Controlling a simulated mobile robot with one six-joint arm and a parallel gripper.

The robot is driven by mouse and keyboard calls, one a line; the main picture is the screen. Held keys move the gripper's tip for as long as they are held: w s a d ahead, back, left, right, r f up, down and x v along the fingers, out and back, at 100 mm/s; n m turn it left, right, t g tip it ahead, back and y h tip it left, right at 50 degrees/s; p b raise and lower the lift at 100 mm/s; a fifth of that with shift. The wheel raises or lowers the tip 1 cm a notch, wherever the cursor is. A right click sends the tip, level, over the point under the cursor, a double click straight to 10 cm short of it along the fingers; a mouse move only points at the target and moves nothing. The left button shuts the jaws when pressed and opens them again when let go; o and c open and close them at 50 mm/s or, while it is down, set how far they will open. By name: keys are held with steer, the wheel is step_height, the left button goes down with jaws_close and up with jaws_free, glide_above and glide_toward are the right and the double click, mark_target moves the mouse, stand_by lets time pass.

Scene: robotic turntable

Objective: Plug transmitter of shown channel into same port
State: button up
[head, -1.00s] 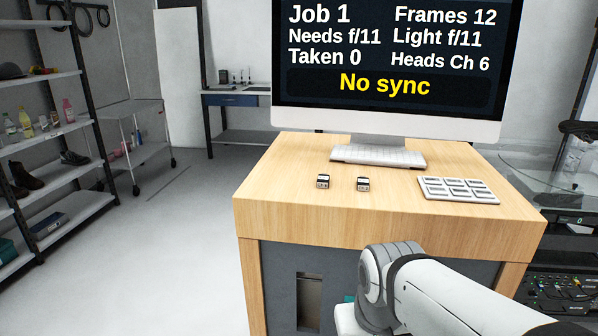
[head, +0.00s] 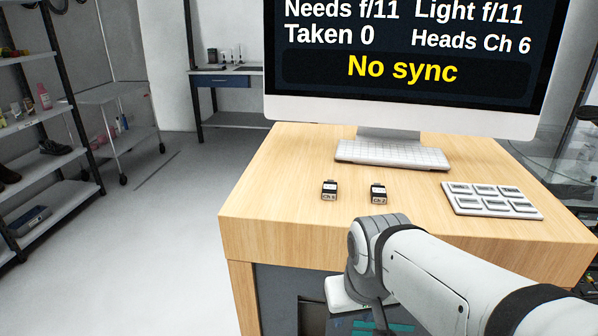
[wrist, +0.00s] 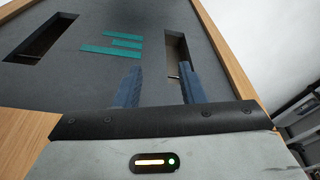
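The monitor (head: 405,105) reads "Heads Ch 6" and "No sync". Two small dark transmitters with pale labels lie apart on the wooden desk (head: 270,195) in the head view. The left transmitter (head: 329,190) seems to read Ch 6, though its label is small. The right transmitter (head: 378,194) reads Ch 2. My gripper (wrist: 161,70) is open and empty in the wrist view, its two blue fingers apart before the desk's grey front panel (wrist: 75,75). In the head view its fingers cannot be made out; my arm is in front of the desk, below the transmitters. No port is clearly identifiable.
A white keyboard (head: 392,154) lies before the monitor. A pale tray with several cells (head: 492,199) is at the desk's right. The grey panel has dark recesses (wrist: 40,38) and green bars (wrist: 115,46). Shelves (head: 50,160) stand at left, with clear floor between.

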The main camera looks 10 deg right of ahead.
steer(key=shift+o, duration=0.4)
steer(key=shift+a, duration=0.15)
steer(key=shift+o, duration=1.4)
steer(key=w+r+p, duration=0.4)
steer(key=r+p, duration=0.1)
steer(key=r, duration=0.3)
steer(key=w+r+m+p, duration=0.1)
steer(key=w+r+p, duration=0.3)
steer(key=r, duration=0.3)
steer(key=shift+w+d+r+t+h+p, duration=0.3)
steer(key=shift+w+d+r+p, duration=0.1)
steer(key=shift+p, duration=0.35)
steer(key=m+t, duration=0.1)
steer(key=m, duration=0.1)
glide_toward(330, 186)
steer(key=shift+s+f+h+b, duration=0.3)
steer(key=shift+f+b, duration=0.1)
steer(key=shift+f, duration=0.15)
steer(key=shift+w, duration=0.3)
steer(key=x, duration=0.2)
steer(key=p+x, duration=0.1)
steer(key=x, duration=0.4)
steer(key=shift+w+a+p, duration=0.25)
steer(key=shift+p, duration=0.15)
